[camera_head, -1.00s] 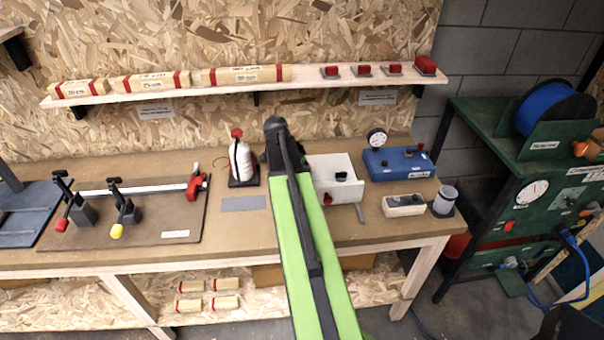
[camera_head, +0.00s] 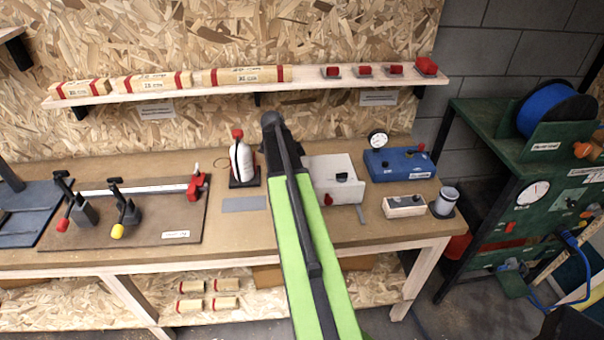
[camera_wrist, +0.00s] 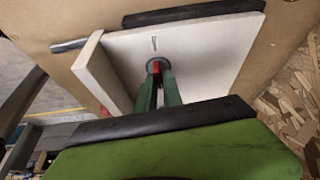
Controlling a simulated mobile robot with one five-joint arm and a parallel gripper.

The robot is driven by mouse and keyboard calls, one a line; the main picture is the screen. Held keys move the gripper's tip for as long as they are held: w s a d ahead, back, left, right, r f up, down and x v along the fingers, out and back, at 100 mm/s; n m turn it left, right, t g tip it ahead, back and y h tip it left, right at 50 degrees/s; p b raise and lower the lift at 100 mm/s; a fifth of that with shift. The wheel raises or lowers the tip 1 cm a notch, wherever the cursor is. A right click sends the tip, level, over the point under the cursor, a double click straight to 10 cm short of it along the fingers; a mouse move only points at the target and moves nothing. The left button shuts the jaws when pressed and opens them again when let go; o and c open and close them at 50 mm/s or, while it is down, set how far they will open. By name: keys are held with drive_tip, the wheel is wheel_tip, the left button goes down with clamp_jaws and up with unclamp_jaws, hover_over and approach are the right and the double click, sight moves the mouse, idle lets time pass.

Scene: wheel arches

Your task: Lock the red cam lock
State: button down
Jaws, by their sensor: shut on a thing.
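The red cam lock (camera_wrist: 156,67) shows as a small red part in a dark round collar on the pale face of the white box (camera_wrist: 195,60) in the wrist view. My gripper (camera_wrist: 157,75) has both green fingers closed on the red part, one on each side. The fingers hide much of it, so its exact turn is hard to read. In the head view the white box (camera_head: 325,173) stands on the bench right of my arm, with a black knob (camera_head: 341,177) and a small red part on it. My arm hides the gripper there.
A blue gauge box (camera_head: 398,163) and a pale switch box (camera_head: 404,206) stand right of the white box. A white bottle (camera_head: 242,160) stands left of my arm. A board with clamps (camera_head: 150,205) lies farther left. A shelf (camera_head: 210,94) runs above the bench.

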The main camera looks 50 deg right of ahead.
drive_tip(key=shift+s, duration=0.1)
drive_tip(key=c, duration=1.5)
unclamp_jaws()
drive_tip(key=p+v, duration=1.6)
drive_tip(key=v, duration=0.1)
drive_tip(key=shift+r, duration=0.2)
drive_tip(key=shift+f, duration=0.1)
